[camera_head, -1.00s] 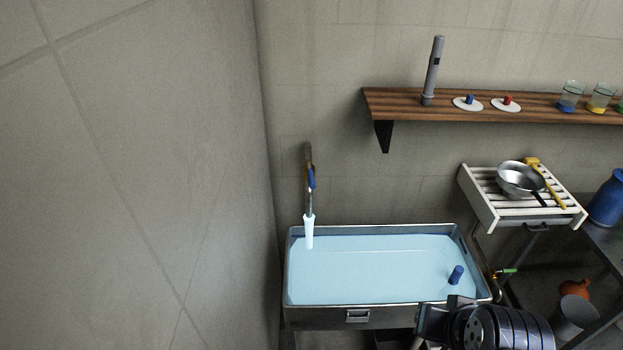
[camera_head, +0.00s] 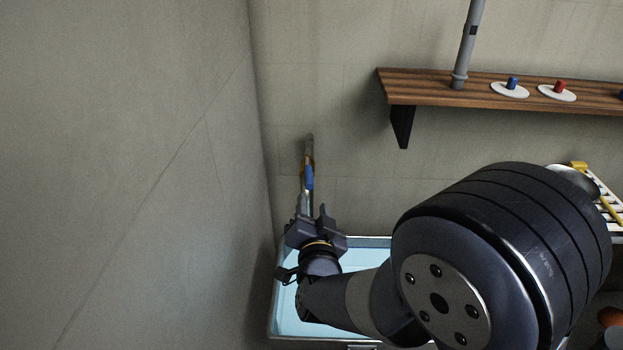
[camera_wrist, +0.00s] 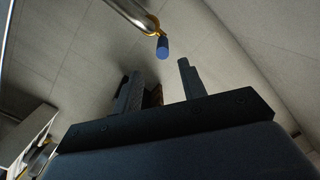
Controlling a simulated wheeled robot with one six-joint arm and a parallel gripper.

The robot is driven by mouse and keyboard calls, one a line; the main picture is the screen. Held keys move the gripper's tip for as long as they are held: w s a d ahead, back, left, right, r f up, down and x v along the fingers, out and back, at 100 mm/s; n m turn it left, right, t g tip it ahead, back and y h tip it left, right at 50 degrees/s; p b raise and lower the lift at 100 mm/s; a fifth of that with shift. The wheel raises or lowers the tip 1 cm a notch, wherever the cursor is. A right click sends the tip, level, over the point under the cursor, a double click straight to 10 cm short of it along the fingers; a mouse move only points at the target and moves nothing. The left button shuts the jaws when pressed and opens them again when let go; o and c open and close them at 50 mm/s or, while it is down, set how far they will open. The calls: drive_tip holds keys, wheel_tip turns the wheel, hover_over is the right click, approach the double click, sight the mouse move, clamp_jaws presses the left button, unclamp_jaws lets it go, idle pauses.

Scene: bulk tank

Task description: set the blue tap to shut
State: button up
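The blue tap (camera_head: 309,177) is a blue handle on the metal spout pipe (camera_head: 308,150) at the wall, above the tank's left end. In the wrist view the blue handle (camera_wrist: 162,47) hangs from a brass collar, just beyond the fingers. My gripper (camera_head: 312,212) is just below and in front of the handle in the head view. The handle is apart from the fingers. The spout's lower end and any water stream are hidden behind my gripper.
The tank (camera_head: 271,325) holds pale blue water, mostly covered by my arm. A plain wall (camera_head: 150,180) stands close on the left. A wooden shelf (camera_head: 440,92) at upper right carries a grey tube (camera_head: 466,45) and white discs with blue (camera_head: 511,84) and red (camera_head: 560,87) knobs.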

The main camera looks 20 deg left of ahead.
sight(308, 178)
drive_tip(key=p+x, duration=0.1)
drive_tip(key=x, duration=0.2)
drive_tip(key=p+x, duration=0.1)
drive_tip(key=x, duration=0.7)
drive_tip(key=shift+a+p, duration=0.3)
drive_tip(key=shift+p, duration=0.1)
drive_tip(key=shift+c, duration=0.3)
drive_tip(key=shift+s, duration=0.1)
clamp_jaws()
